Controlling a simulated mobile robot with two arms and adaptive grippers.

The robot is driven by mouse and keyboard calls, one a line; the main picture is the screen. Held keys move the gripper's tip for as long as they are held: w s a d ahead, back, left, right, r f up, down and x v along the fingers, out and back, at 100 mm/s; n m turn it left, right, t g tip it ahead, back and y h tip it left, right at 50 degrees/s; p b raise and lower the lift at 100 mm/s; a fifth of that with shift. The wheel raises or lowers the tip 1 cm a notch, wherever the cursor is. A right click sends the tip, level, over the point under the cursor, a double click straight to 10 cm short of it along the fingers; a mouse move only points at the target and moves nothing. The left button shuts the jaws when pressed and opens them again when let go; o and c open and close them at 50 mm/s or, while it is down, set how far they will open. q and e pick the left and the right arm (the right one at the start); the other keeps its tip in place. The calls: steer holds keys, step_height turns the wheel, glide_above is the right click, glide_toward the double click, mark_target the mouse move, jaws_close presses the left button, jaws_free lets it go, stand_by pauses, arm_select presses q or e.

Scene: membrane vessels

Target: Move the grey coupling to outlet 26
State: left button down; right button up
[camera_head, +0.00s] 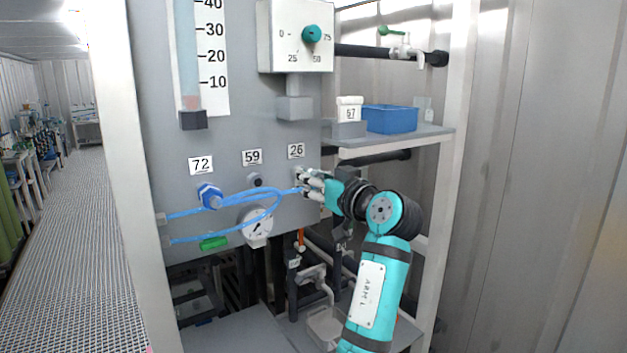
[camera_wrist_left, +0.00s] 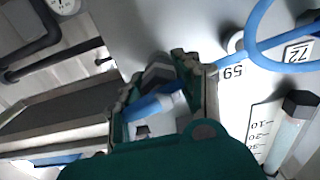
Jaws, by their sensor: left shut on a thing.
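My left gripper (camera_head: 309,183) is at the grey panel, just below the label 26 (camera_head: 296,151), and its fingers hide outlet 26. It is shut on the grey coupling (camera_wrist_left: 158,70), which shows between the fingers in the left wrist view. The blue hose (camera_head: 275,193) runs from the panel's left edge to the gripper, and blue shows between the fingers. I cannot tell whether the coupling is seated on the outlet. A blue coupling (camera_head: 210,196) sits at outlet 72. My right gripper is out of view.
A white frame post (camera_head: 452,150) stands right of my arm.

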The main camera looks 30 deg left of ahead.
arm_select(q)
steer(key=shift+b, duration=0.35)
stand_by(0.7)
steer(key=shift+w+a, duration=0.25)
steer(key=shift+a, duration=0.25)
stand_by(0.5)
steer(key=c, duration=0.8)
jaws_free()
steer(key=shift+c, duration=0.2)
steer(key=v, duration=0.7)
steer(key=shift+d, duration=0.15)
